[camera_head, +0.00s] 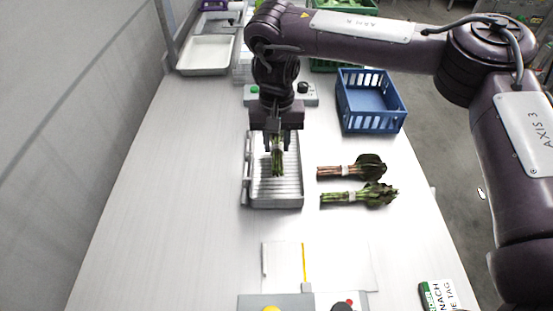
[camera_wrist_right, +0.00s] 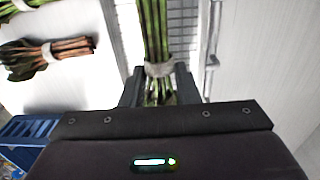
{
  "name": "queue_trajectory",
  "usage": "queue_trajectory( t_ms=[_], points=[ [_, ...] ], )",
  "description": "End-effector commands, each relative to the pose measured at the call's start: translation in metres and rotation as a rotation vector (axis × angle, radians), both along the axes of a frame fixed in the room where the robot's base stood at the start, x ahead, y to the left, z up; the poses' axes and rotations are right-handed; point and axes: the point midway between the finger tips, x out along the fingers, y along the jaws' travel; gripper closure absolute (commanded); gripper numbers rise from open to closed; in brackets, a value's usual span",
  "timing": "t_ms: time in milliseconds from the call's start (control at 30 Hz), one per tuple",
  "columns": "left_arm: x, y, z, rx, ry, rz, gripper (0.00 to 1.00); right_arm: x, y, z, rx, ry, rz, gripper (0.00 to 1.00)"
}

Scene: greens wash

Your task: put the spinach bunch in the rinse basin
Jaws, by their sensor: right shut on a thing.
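My right gripper (camera_head: 277,140) is shut on a green-stemmed bunch (camera_head: 277,164), which hangs stems down over a ribbed metal tray (camera_head: 263,203). In the right wrist view, this bunch (camera_wrist_right: 153,30) with its pale band sits between the fingers (camera_wrist_right: 160,88); its leaves are mostly hidden by the gripper. I cannot tell whether its stem ends touch the tray. A white rectangular basin (camera_head: 205,54) stands at the back left and looks empty. My left gripper is not in view.
Two banded bunches lie right of the ribbed tray: one red-stemmed (camera_head: 345,171), one green-stemmed (camera_head: 350,197). A blue crate (camera_head: 372,125) stands behind them. A grey control box (camera_head: 305,93) is behind the tray. Flat panels with buttons (camera_head: 305,303) lie at the front. The left side of the counter is clear.

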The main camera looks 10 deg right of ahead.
Motion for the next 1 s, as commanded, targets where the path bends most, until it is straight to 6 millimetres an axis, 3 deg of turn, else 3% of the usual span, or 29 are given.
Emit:
queue_trajectory(
  t_ms=[133, 433, 867, 900, 1000],
  points=[
    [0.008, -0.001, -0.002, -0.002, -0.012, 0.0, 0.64, 0.0, 0.0, -0.019, 0.001, 0.001, 0.001, 0.95],
    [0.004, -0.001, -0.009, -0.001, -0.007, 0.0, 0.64, -0.001, 0.0, -0.055, 0.002, 0.003, -0.001, 0.95],
    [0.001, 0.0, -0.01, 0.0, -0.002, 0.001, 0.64, 0.0, 0.0, -0.062, 0.0, 0.0, 0.0, 0.95],
    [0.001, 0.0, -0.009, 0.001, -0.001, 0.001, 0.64, 0.0, 0.0, -0.062, 0.0, 0.0, 0.0, 0.68],
    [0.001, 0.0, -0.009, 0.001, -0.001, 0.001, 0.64, 0.0, 0.0, -0.061, 0.0, 0.0, 0.0, 0.55]
  ],
)
